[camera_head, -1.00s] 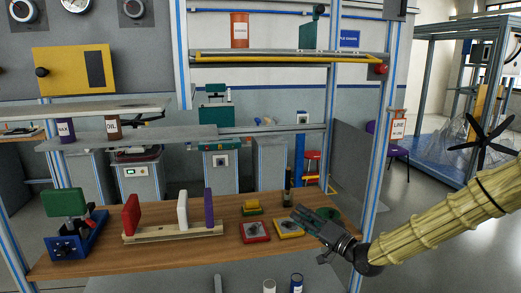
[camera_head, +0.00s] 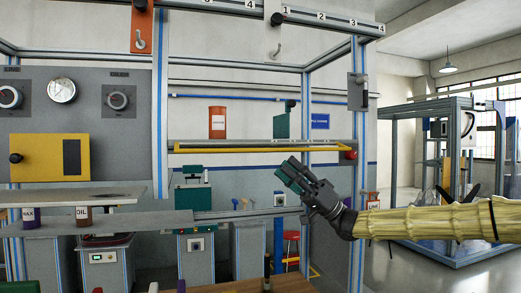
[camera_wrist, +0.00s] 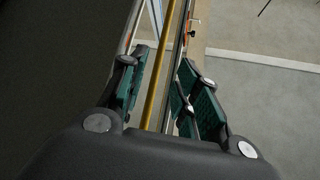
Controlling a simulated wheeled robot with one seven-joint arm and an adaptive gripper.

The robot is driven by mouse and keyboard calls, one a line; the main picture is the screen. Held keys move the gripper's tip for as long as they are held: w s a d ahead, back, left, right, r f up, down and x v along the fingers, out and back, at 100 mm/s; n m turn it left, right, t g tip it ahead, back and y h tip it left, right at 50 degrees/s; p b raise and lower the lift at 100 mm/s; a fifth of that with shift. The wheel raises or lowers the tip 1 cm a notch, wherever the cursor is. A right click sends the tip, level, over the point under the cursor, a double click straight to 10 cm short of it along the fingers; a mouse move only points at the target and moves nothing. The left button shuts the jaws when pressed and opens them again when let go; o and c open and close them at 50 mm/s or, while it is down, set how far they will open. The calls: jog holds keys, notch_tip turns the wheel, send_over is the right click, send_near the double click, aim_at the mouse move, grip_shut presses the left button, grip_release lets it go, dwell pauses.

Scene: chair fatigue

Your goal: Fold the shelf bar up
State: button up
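The shelf bar (camera_head: 250,149) is a yellow rail along the front of the upper shelf, level and below the shelf's edge. A red knob (camera_head: 350,155) sits by its right end. My gripper (camera_head: 287,174) is just below the right part of the bar, fingers pointing up and left. In the wrist view my gripper (camera_wrist: 160,78) is open, its green-padded fingers apart. The yellow bar (camera_wrist: 168,55) shows in the gap between them, running away from the camera. I cannot tell whether the fingers touch it.
An orange can (camera_head: 217,122) and a green block-like object (camera_head: 281,124) stand on the upper shelf. A grey lower shelf (camera_head: 120,222) holds WAX (camera_head: 31,217) and OIL (camera_head: 83,215) cans at left. A blue-edged upright post (camera_head: 357,190) stands right of the bar.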

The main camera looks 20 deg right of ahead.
aim_at(266, 150)
jog(key=p+x, duration=0.2)
jog(key=x, duration=0.6)
jog(key=shift+a+p, duration=0.2)
jog(key=shift+p, duration=0.1)
